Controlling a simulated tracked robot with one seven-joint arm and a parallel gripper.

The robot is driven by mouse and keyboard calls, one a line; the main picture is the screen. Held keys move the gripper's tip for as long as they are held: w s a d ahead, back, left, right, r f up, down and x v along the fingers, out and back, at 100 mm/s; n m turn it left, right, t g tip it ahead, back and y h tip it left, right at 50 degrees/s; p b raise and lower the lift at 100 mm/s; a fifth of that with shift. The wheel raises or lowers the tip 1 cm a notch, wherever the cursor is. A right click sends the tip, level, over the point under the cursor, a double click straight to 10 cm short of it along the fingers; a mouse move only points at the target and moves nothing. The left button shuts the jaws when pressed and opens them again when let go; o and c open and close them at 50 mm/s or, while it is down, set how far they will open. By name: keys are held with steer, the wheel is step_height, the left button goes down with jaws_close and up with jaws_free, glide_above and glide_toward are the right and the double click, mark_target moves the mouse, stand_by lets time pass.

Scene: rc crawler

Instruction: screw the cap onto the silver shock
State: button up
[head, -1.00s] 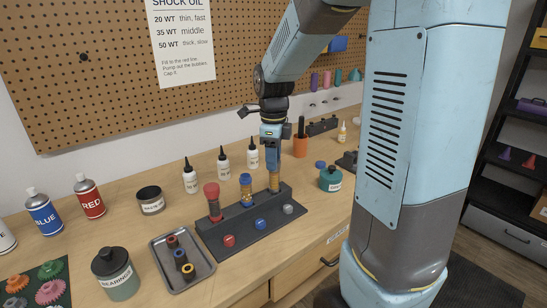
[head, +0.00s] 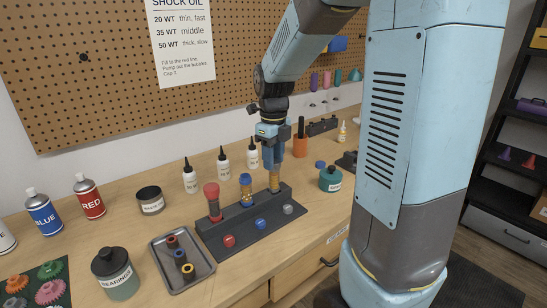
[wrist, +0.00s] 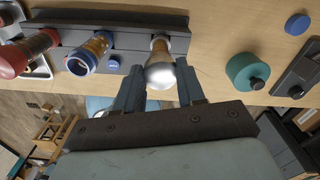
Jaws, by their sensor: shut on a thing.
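The silver shock (head: 274,183) stands upright with a gold coil at the right end of the dark rack (head: 228,232). My gripper (head: 273,166) points down over its top, with fingers shut on a rounded silver cap. In the wrist view the silver cap (wrist: 160,74) sits between the two fingertips, in line with the gold-coloured body of the shock. I cannot tell from these views how far the cap is seated on the thread. In the head view my fingers hide the cap.
A red-topped shock (head: 212,200) and a blue-collared shock (head: 246,188) stand left in the same rack. White bottles (head: 223,163) stand behind it. A teal jar (head: 330,180) is to the right. A grey tray (head: 203,268) with small rings lies in front left.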

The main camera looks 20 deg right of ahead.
steer(key=m, duration=0.3)
steer(key=shift+m, duration=0.4)
steer(key=o, duration=1.1)
steer(key=shift+r, duration=0.1)
steer(key=shift+r, duration=2.4)
